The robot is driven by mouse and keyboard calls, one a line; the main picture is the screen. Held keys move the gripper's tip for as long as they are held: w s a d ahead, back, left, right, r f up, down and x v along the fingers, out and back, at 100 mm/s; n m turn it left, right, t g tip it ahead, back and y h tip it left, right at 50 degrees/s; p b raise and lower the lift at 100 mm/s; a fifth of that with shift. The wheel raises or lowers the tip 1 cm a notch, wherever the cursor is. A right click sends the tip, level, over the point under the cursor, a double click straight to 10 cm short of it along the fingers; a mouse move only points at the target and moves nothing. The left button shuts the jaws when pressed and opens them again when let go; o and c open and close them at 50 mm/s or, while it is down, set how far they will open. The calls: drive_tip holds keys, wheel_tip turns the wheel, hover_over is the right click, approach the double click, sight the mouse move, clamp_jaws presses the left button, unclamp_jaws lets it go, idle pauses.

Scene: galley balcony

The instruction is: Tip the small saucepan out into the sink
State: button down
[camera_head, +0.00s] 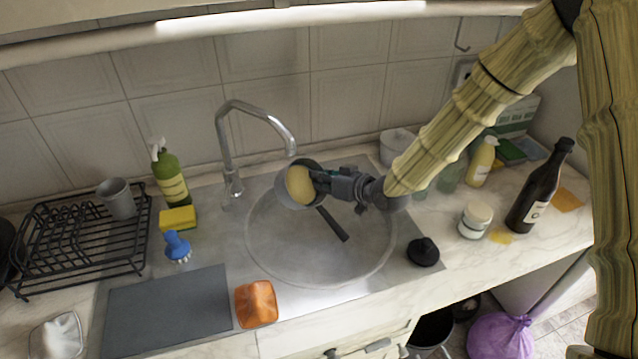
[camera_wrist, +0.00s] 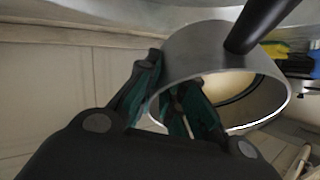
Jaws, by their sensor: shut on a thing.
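The small saucepan (camera_head: 283,189) is grey metal with a black handle (camera_head: 333,225) that points down to the right. It is held tilted above the round steel sink (camera_head: 320,262), near its back left, with its mouth facing the head camera. Something pale yellow (camera_head: 300,185) shows inside it. My gripper (camera_head: 318,182) is shut on the saucepan's wall at the rim, on the right side. In the wrist view the fingers (camera_wrist: 170,78) pinch the rim of the saucepan (camera_wrist: 200,52), and its handle (camera_wrist: 262,24) sticks up. No stream is visible below it.
The tap (camera_head: 262,116) arches close to the saucepan's upper left. A black plug (camera_head: 423,252) lies right of the sink. A blue brush (camera_head: 177,247), sponge (camera_head: 178,219) and green bottle (camera_head: 170,178) stand left. A dark bottle (camera_head: 540,190) and white jar (camera_head: 475,220) stand right.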

drive_tip(key=shift+s+d+f+t+y+b, duration=0.15)
drive_tip(key=shift+t+y+b, duration=0.4)
drive_tip(key=shift+b, duration=0.9)
drive_tip(key=shift+s+d+f+t+y+b, duration=0.15)
drive_tip(key=shift+t+y+b, duration=0.35)
drive_tip(key=shift+b, duration=0.95)
drive_tip(key=shift+y+b, duration=0.35)
drive_tip(key=shift+b, duration=0.45)
drive_tip(key=shift+r+t+y+b, duration=0.3)
drive_tip(key=shift+r+t+b, duration=0.2)
drive_tip(key=shift+b, duration=0.35)
drive_tip(key=shift+d+f+b, duration=0.1)
drive_tip(key=shift+b, duration=0.3)
drive_tip(key=shift+s+d+r+t+y+b, duration=0.1)
drive_tip(key=shift+r+t+y+b, duration=0.15)
drive_tip(key=shift+t+y+b, duration=0.45)
drive_tip(key=shift+r+g, duration=0.2)
drive_tip(key=shift+g, duration=0.05)
